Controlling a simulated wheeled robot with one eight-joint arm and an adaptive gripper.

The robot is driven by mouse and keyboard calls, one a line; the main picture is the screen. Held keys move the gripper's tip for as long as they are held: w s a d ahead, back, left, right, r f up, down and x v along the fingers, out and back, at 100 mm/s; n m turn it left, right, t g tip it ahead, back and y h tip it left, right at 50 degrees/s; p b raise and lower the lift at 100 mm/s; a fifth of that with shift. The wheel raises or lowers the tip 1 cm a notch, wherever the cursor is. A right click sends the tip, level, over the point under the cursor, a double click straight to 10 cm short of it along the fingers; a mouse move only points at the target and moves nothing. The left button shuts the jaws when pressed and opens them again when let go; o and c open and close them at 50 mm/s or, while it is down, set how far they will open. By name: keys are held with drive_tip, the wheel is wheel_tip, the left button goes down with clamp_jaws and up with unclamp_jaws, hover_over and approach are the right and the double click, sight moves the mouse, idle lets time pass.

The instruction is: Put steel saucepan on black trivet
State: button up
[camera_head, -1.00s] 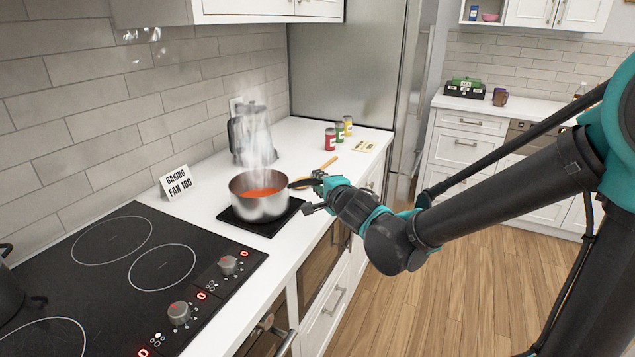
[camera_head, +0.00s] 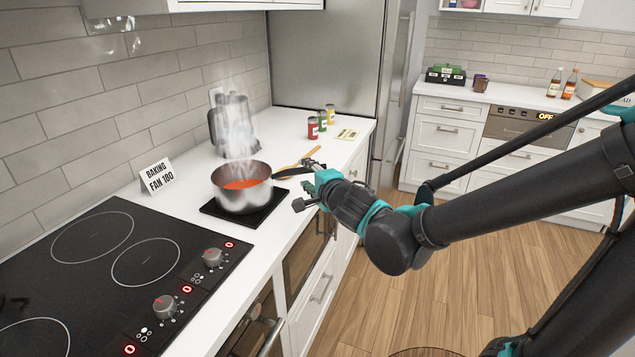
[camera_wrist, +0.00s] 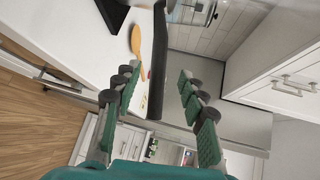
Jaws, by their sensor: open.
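The steel saucepan (camera_head: 240,198) holds orange-red soup and steams. It sits upright on the black trivet (camera_head: 212,209) on the white counter, right of the stove. Its dark handle (camera_head: 290,172) points right toward my gripper (camera_head: 304,184). My gripper is open at the handle's end. In the wrist view, the dark handle (camera_wrist: 158,65) runs lengthwise between the spread fingers of my gripper (camera_wrist: 156,84), with gaps on both sides. A corner of the black trivet (camera_wrist: 112,12) shows at the top. The pan's underside is hidden.
The black stove (camera_head: 110,260) lies left of the trivet, with a sign (camera_head: 157,176) behind. A wooden spoon (camera_head: 302,157) lies beyond the handle; several small cans (camera_head: 313,128) stand farther back.

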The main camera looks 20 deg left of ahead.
drive_tip(key=v, duration=0.7)
drive_tip(key=shift+d, duration=0.1)
drive_tip(key=w+d+f+n+h, duration=0.1)
drive_tip(key=w+d+f+h, duration=0.25)
drive_tip(key=d, duration=0.55)
drive_tip(key=w+d+f+n+g+h, duration=0.1)
drive_tip(key=w+d+f+h, duration=0.15)
drive_tip(key=d+f, duration=0.4)
drive_tip(key=w+d+f+n+h, duration=0.1)
drive_tip(key=w+d+f+h, duration=0.15)
drive_tip(key=d, duration=0.75)
drive_tip(key=s+d+f+n+g+h, duration=0.2)
drive_tip(key=s+d+f+n+g, duration=0.4)
drive_tip(key=s+d+f, duration=0.4)
drive_tip(key=shift+s+d+n, duration=0.4)
drive_tip(key=shift+s+d, duration=0.7)
drive_tip(key=shift+d, duration=0.9)
drive_tip(key=shift+r, duration=0.1)
